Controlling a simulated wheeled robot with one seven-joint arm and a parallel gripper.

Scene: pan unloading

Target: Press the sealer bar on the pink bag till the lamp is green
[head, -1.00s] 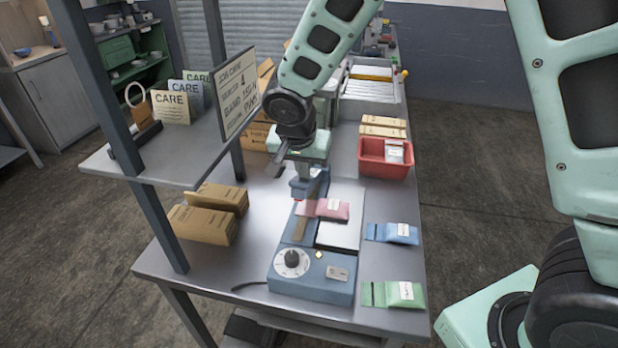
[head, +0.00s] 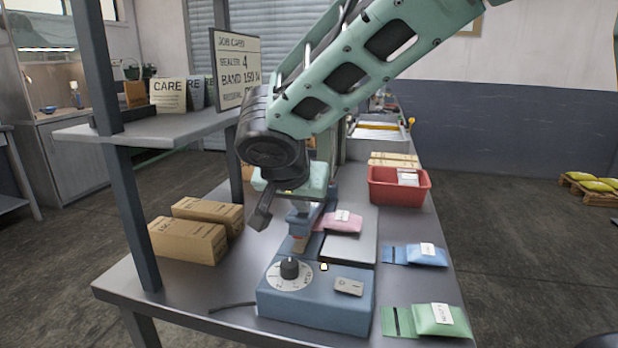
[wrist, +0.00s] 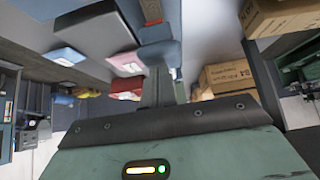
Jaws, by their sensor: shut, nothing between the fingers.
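The blue heat sealer (head: 315,305) stands on the bench with a dial on its front. Its lamp (head: 324,267) looks pale whitish, not green. The pink bag (head: 342,221) with a white label lies across the sealer beside a pale plate. The blue end of the sealer bar (head: 304,218) is just left of the bag. My gripper (head: 307,203) is shut and empty, right above the bar end; whether they touch I cannot tell. In the wrist view my shut fingers (wrist: 158,88) point at the blue bar (wrist: 160,54), with the pink bag (wrist: 127,62) beside it.
A blue bag (head: 415,255) and a green bag (head: 430,320) lie on the bench's right side. A red bin (head: 398,186) stands behind them. Brown boxes (head: 188,240) stand at left under a shelf (head: 150,132) with cards and a job sign (head: 237,72).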

